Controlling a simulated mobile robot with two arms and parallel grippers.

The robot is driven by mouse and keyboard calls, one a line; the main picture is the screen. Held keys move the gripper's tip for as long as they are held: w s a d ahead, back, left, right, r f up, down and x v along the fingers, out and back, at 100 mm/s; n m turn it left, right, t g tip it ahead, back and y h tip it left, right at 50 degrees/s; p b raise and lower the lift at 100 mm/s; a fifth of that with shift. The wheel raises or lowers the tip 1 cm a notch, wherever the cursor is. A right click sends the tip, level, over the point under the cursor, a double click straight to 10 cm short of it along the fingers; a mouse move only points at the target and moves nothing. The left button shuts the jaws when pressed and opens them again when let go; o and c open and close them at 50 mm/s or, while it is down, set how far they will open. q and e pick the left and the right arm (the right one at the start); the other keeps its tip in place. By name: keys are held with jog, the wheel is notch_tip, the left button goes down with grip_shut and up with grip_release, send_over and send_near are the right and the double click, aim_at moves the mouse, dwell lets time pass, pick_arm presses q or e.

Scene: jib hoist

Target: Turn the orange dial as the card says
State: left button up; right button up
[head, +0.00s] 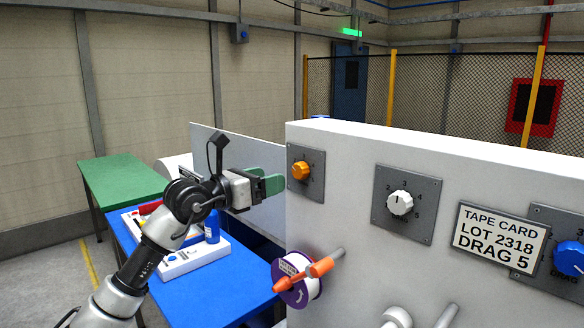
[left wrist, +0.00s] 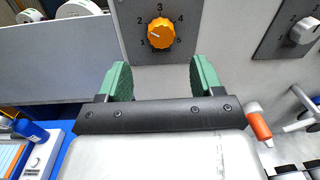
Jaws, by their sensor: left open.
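The orange dial (head: 300,170) sits on a grey plate at the left end of the white machine front. In the left wrist view the dial (left wrist: 161,33) has numbers 1 to 5 around it; its pale mark points left, near 1 and 2, exact setting unclear. The card (head: 502,240) reads "TAPE CARD LOT 2318 DRAG 5". My left gripper (head: 268,185) has green fingers and is just left of the dial in the head view. In the left wrist view the open, empty fingers (left wrist: 160,78) lie below the dial, apart from it. My right gripper is not in view.
A white dial (head: 400,203) and a blue dial (head: 570,258) are on the same front. Below the orange dial, a tape spool (head: 297,280) and an orange-handled part stick out. A blue table (head: 215,290) with a bottle and a grey panel (head: 245,160) are to the left.

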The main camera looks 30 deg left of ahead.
aim_at(297, 172)
pick_arm(q)
jog(key=p+x, duration=0.2)
jog(key=x, duration=0.4)
jog(key=shift+d+r, duration=0.1)
jog(key=shift+r, duration=0.05)
jog(key=shift+w+d+p, duration=0.2)
jog(key=shift+w+p, duration=0.15)
jog(key=shift+w, duration=0.25)
jog(key=c, duration=0.9)
